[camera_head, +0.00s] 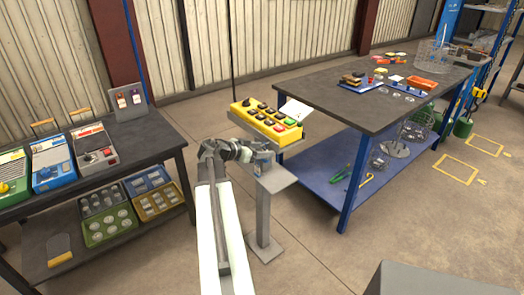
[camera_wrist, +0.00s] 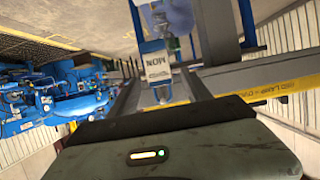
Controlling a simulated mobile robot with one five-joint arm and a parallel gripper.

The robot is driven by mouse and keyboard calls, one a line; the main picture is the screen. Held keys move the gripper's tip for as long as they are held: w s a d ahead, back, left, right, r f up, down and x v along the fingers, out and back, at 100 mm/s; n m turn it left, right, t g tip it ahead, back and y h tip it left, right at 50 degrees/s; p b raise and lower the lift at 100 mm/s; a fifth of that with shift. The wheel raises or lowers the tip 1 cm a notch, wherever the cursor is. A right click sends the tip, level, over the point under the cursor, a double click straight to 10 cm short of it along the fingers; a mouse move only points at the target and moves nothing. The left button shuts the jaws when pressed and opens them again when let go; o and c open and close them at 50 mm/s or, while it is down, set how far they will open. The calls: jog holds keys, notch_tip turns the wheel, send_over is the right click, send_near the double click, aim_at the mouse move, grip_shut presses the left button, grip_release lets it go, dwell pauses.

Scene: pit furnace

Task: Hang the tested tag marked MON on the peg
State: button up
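A tag marked MON (camera_wrist: 158,66) shows in the wrist view, white with a grey upper part, its lettering upside down. It lies between the dark bars that reach out from my gripper's body (camera_wrist: 165,150); I cannot tell whether they touch it. In the head view my gripper (camera_head: 250,152) is at the top of a grey post stand (camera_head: 268,178), beside a small blue and grey item (camera_head: 263,163). The fingertips are too small there to tell open from shut. An upright grey board (camera_head: 131,102) on the left bench carries two small tags. I cannot make out a peg for certain.
A yellow button box (camera_head: 268,122) stands just behind my gripper. The left bench (camera_head: 150,137) holds testers and trays. A blue-legged table (camera_head: 335,105) stands to the right. A yellow lettered strip (camera_wrist: 262,88) crosses the wrist view. Floor at front right is mostly clear.

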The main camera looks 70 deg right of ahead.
jog(key=shift+a, duration=0.1)
jog(key=p+v, duration=0.3)
jog(key=v, duration=0.4)
jog(key=shift+w+a, duration=0.2)
jog(key=shift+a, duration=0.05)
jog(key=shift+r, duration=0.1)
